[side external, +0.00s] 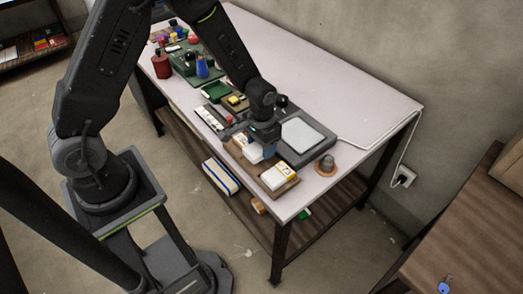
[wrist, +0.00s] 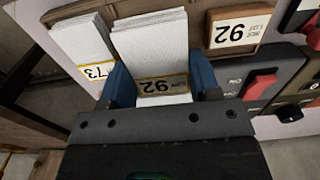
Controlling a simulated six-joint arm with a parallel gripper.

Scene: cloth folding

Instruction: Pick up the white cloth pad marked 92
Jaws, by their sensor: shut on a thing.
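My gripper (wrist: 161,80) has its two blue fingers on either side of the white cloth pad marked 92 (wrist: 152,42), shut on it. The pad looks like a layered stack with a yellow-edged label, seen upside down in the wrist view. In the side view my gripper (side external: 264,150) is low over the bench, and the fingers hide part of what they hold. A similar white pad marked 73 (wrist: 84,48) stands close beside the held pad in the wrist view. I cannot tell whether the held pad is clear of its support.
A wooden block with a 92 plate (wrist: 236,32) is right of the fingers. A dark panel with a red switch (wrist: 262,84) is close by. On the bench are a grey device with a pale top (side external: 303,134), a round knob (side external: 326,165) and a green tray (side external: 215,91).

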